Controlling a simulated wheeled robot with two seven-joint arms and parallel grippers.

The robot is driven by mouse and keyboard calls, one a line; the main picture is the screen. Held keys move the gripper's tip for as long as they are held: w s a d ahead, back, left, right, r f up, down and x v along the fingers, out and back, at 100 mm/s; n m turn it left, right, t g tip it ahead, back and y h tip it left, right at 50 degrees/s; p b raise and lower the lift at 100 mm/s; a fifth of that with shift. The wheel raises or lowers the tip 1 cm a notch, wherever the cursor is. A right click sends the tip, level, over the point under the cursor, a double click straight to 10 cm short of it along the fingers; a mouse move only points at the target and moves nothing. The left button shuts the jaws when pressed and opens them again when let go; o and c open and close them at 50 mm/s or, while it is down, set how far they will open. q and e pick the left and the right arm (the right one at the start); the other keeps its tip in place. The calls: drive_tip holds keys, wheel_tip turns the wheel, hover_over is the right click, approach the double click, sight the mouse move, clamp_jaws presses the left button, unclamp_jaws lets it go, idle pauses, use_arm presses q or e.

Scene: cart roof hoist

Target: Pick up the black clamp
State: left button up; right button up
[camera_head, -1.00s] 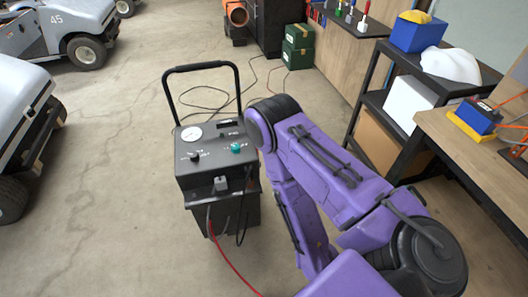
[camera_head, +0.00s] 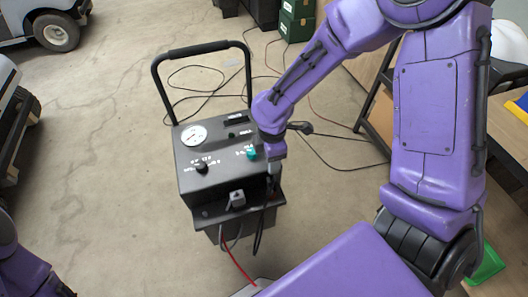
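The wheeled charger (camera_head: 218,190) stands on the floor at centre, with a dial, knobs and a tall black handle. My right arm comes in from the right, and its gripper (camera_head: 272,185) is at the charger's right front edge. Its fingers are small and dark against the black case, so I cannot tell if they are open or shut. A black cable (camera_head: 259,235) hangs in a loop just below it. The black clamp cannot be told apart from the dark parts there. My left gripper is out of view.
Black cables (camera_head: 190,85) lie on the floor behind the charger. Green cases (camera_head: 297,20) stand at the back. Parked carts (camera_head: 45,20) are at the left. A bench edge (camera_head: 508,125) and dark shelf frame are at the right. The floor left of the charger is clear.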

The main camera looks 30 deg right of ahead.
sight(272, 179)
drive_tip(key=f, duration=0.3)
drive_tip(key=s+f, duration=0.1)
drive_tip(key=f, duration=0.5)
drive_tip(key=shift+s+b, duration=0.25)
drive_tip(key=shift+b, duration=0.15)
drive_tip(key=shift+w+f, duration=0.1)
drive_tip(key=shift+f, duration=0.35)
clamp_jaws()
